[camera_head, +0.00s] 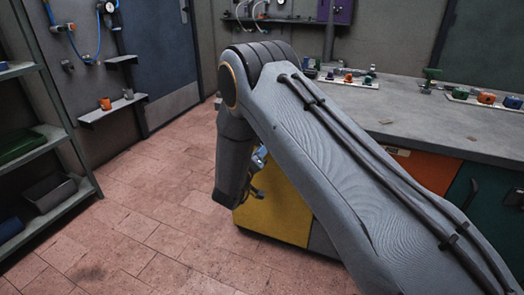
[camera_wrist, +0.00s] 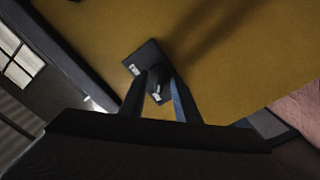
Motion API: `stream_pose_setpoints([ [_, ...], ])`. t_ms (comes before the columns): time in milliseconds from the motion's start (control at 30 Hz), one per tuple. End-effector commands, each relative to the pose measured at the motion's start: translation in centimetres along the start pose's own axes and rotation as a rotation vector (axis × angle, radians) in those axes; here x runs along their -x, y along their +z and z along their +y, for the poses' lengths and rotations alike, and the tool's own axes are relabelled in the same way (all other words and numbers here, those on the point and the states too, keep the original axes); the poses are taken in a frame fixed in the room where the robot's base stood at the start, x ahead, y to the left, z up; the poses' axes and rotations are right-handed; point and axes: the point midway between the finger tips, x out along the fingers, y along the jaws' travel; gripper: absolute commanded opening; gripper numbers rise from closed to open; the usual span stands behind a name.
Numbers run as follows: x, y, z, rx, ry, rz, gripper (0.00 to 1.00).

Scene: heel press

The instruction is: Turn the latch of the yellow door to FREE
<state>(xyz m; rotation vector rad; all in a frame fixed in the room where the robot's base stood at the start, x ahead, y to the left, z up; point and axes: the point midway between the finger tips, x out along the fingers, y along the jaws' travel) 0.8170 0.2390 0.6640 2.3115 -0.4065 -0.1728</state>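The yellow door (camera_head: 275,208) is the front of a low cabinet under the bench. It fills most of the wrist view (camera_wrist: 250,60). On it is a dark latch plate (camera_wrist: 146,54) with small pale markings at its edge, too small to read. A dark knob (camera_wrist: 157,84) stands on the plate, and its exact turn is hard to make out. My gripper (camera_wrist: 159,78) has its two fingers apart, one on each side of the knob. I cannot tell whether they touch it. In the head view my gripper (camera_head: 258,192) is close to the door, partly hidden by my arm.
An orange door (camera_head: 424,170) and a green door (camera_head: 480,195) are to the right, under the grey bench (camera_head: 400,113). Several coloured fittings stand on the bench. A shelf rack (camera_head: 75,160) is at the left. The tiled floor (camera_head: 140,225) between is clear.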

Motion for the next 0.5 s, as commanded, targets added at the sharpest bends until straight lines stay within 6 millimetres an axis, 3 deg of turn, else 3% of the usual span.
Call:
stream_pose_setpoints([
  [167,0.8,-0.1,-0.1,0.0,-0.001,0.001,0.29],
  [500,6.0,-0.1,-0.1,0.001,-0.002,0.002,0.29],
])
